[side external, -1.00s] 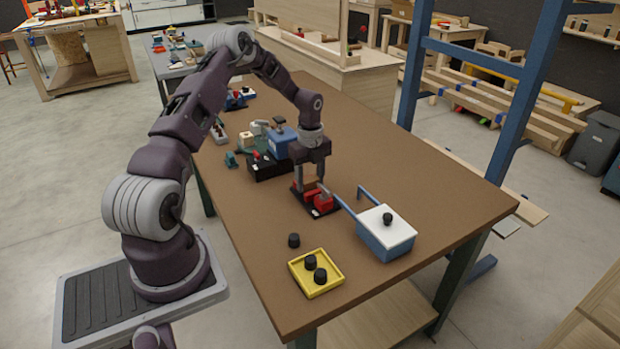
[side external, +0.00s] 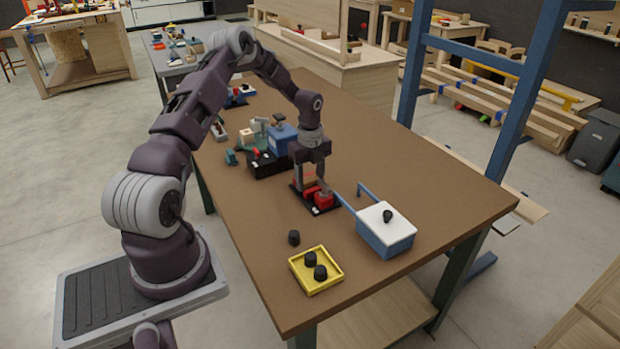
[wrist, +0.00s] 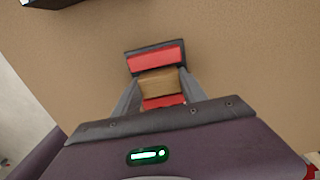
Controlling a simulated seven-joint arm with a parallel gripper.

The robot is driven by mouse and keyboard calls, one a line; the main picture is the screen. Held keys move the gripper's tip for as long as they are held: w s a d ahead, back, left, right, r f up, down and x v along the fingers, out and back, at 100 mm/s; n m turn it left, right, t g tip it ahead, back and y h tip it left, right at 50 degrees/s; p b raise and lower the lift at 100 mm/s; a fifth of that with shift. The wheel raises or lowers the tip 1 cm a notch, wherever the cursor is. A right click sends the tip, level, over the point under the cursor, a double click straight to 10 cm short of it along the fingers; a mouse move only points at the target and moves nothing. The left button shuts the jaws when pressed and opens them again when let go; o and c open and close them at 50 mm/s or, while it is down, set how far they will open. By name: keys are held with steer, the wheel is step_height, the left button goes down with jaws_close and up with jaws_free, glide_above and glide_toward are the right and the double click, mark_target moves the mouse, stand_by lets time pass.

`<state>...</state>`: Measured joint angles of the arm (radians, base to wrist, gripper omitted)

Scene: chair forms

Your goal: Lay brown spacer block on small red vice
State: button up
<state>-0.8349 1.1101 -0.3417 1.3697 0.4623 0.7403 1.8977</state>
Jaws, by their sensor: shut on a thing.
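The small red vice (side external: 325,203) stands on the bench on a black base, below my gripper. The wrist view shows one red jaw (wrist: 155,58) beyond the block and a red part on the near side. The brown spacer block (wrist: 158,83) lies between my fingers, over the gap between the red parts. My gripper (side external: 309,184) points down and is shut on the block, right at the vice. The block also shows between the fingers in the side view (side external: 308,178). I cannot tell whether it touches the vice, as the fingers hide the contact.
A blue box with a white lid and black knob (side external: 386,228) stands right of the vice. A yellow tray (side external: 317,270) with black knobs and a loose black knob (side external: 294,237) are nearer. A black box (side external: 265,165) and blue vice (side external: 283,139) stand behind left.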

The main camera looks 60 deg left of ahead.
steer(key=shift+f, duration=0.15)
steer(key=o, duration=2)
steer(key=shift+o, duration=0.2)
steer(key=shift+r, duration=3)
